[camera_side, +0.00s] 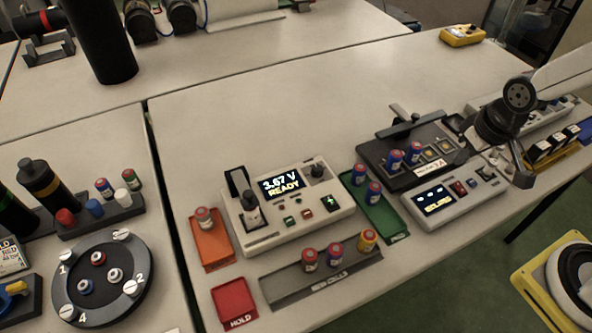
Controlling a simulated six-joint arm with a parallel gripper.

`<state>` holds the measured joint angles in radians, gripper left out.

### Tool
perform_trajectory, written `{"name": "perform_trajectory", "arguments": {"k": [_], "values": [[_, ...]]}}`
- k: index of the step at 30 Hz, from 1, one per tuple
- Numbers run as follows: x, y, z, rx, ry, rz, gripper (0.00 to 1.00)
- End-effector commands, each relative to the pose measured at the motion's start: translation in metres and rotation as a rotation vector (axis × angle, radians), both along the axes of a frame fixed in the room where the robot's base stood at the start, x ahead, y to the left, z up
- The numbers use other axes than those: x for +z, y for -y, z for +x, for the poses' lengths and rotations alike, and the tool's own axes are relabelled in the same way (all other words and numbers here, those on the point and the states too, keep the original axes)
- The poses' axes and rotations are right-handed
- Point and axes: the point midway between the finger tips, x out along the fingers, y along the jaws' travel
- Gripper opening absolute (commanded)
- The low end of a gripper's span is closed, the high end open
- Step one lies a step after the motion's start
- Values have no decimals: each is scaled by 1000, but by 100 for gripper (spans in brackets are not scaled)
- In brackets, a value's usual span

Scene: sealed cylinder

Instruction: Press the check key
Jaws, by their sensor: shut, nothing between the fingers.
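A light grey tester (290,230) stands mid-table, its screen (284,183) reading "3.67 V READY". A cell sits upright in the holder (250,210) at its left. Its face has several small keys and a larger green key (329,203) with a white mark; the labels are too small to tell which is the check key. My gripper (523,180) is at the right, shut and empty, pointing down near the right end of a second grey unit (455,197). It is well apart from the tester. Whether it touches anything there cannot be told.
An orange tray (213,254) with one cell, a grey tray (290,290) with several cells and a red HOLD pad (235,303) surround the tester. A green tray (385,222) and black unit (375,158) stand between tester and gripper. Bare table lies behind.

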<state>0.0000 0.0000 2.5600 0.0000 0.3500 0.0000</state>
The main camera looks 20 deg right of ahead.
Motion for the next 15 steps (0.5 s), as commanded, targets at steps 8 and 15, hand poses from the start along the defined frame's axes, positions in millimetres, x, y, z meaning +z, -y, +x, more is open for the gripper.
{"name": "perform_trajectory", "arguments": {"k": [8, 15], "values": [[-1, -8, 9, -1, 20, 8, 0], [-8, -41, 41, -14, 94, 49, 0]]}}
